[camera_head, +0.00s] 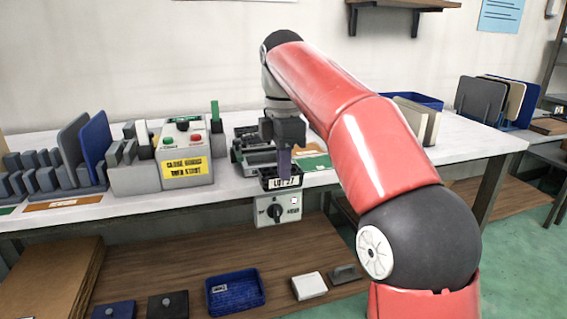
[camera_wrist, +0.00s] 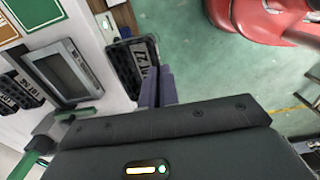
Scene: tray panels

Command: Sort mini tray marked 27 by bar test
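The small black tray marked LOT 27 (camera_head: 283,183) is at the front edge of the white table in the head view. Its label also faces up in the wrist view, where the tray (camera_wrist: 128,68) shows beyond the fingers, partly over the green floor. My gripper (camera_head: 284,168) points down at the tray. Its two fingers (camera_wrist: 158,90) are close together at the tray's labelled wall and appear shut on it; the exact contact is hidden. A grey machine (camera_head: 187,160) with a red and a green button and a yellow sign, CLOSE GUARD THEN START, stands to the left.
A grey framed fixture (camera_wrist: 65,72) and other black labelled trays (camera_wrist: 22,90) lie on the table. A grey box with a knob (camera_head: 278,211) hangs at the table's front. Upright panels (camera_head: 82,145) stand at left. A blue tray (camera_head: 235,291) is on the lower shelf.

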